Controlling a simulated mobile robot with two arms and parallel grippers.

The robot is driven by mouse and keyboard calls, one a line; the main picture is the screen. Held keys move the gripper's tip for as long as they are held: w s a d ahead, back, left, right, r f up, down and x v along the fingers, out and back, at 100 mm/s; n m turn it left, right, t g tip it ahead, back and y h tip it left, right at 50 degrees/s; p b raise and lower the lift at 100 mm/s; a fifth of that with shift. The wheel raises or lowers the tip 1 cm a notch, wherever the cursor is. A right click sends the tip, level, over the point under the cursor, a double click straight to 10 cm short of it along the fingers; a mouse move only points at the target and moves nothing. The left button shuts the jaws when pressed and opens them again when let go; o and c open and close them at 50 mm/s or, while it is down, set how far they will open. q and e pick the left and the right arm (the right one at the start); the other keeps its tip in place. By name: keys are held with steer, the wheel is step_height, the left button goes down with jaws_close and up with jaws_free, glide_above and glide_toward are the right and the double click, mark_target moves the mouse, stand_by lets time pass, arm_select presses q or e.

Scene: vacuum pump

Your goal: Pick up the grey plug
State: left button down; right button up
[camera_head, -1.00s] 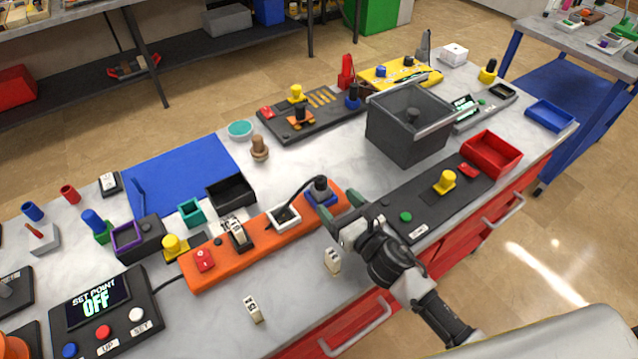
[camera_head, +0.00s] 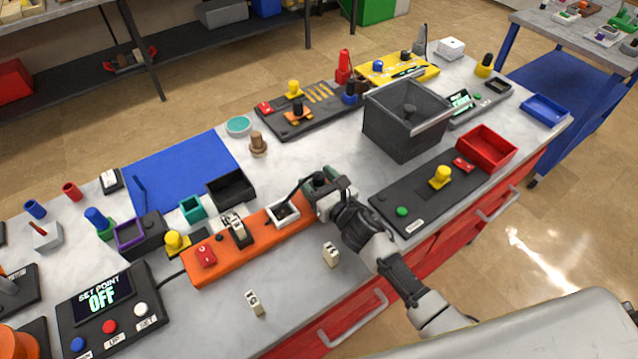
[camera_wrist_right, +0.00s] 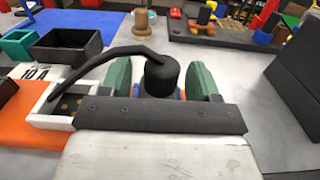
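The grey plug (camera_wrist_right: 161,74) is a dark, round-topped cylinder with a black cable curving off to the left in the right wrist view. It stands upright above a blue base at the far end of the orange strip (camera_head: 222,257). My right gripper (camera_wrist_right: 161,88) has its green fingers on either side of the plug, with a visible gap on both sides. In the head view my right gripper (camera_head: 320,185) covers most of the plug and its blue base. The left gripper is out of view.
A white-framed socket (camera_head: 283,212) sits beside the plug on the strip. A black open box (camera_head: 231,189) stands behind it. A black panel with a yellow knob (camera_head: 441,176) lies to the right. Two small cream blocks lie in front on the table.

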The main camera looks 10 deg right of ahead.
steer(key=c, duration=0.7)
steer(key=shift+c, duration=0.6)
steer(key=shift+r, duration=0.1)
